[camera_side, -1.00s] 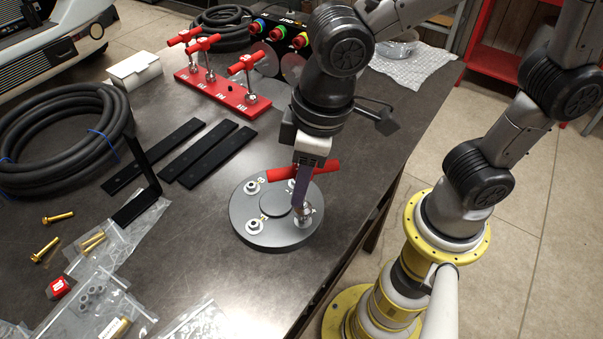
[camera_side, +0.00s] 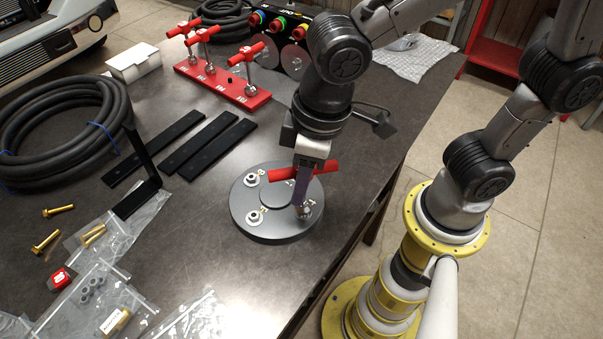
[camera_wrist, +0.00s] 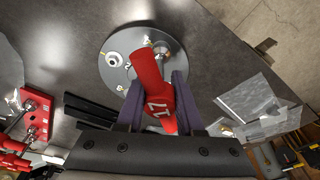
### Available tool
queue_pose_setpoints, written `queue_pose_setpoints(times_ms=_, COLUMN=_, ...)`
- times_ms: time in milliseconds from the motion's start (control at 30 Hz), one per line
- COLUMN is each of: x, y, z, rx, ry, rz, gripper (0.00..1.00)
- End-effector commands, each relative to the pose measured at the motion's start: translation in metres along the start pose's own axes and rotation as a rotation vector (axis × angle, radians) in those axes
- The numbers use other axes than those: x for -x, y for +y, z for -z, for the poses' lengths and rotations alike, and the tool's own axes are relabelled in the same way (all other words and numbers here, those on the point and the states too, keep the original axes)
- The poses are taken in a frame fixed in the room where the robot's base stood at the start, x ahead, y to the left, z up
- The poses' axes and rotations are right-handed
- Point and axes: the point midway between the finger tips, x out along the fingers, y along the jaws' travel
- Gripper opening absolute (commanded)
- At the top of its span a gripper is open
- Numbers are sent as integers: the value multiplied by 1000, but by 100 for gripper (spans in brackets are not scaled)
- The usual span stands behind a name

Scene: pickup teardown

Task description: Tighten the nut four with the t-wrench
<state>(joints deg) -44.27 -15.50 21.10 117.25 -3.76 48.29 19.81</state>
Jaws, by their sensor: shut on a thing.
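My gripper (camera_side: 303,185) is shut on a red-handled t-wrench (camera_side: 320,169), whose handle lies crosswise between the purple fingers. In the wrist view the t-wrench handle (camera_wrist: 152,90) shows the number 17 between the fingers of my gripper (camera_wrist: 155,95). The t-wrench's lower end meets the nut (camera_side: 304,212) at the front right of the round grey plate (camera_side: 250,228). That nut is mostly hidden, and I cannot read its number. Two other nuts show clearly on the plate's left, the rear one (camera_side: 252,181) and the front one (camera_side: 254,217). The back-right nut is hidden behind the gripper.
A red rack (camera_side: 258,101) with several red t-wrenches stands behind. Black bars (camera_side: 200,143), a black bracket (camera_side: 148,180), a hose coil (camera_side: 60,165) and plastic bags with hardware (camera_side: 110,290) lie to the left. The table in front of the plate is clear.

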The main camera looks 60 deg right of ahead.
Motion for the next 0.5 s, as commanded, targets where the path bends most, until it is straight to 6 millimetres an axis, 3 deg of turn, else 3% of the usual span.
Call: queue_pose_setpoints(times_ms=500, x=-5, y=0, z=-1, rx=-16, ry=-1, rz=-3, gripper=0)
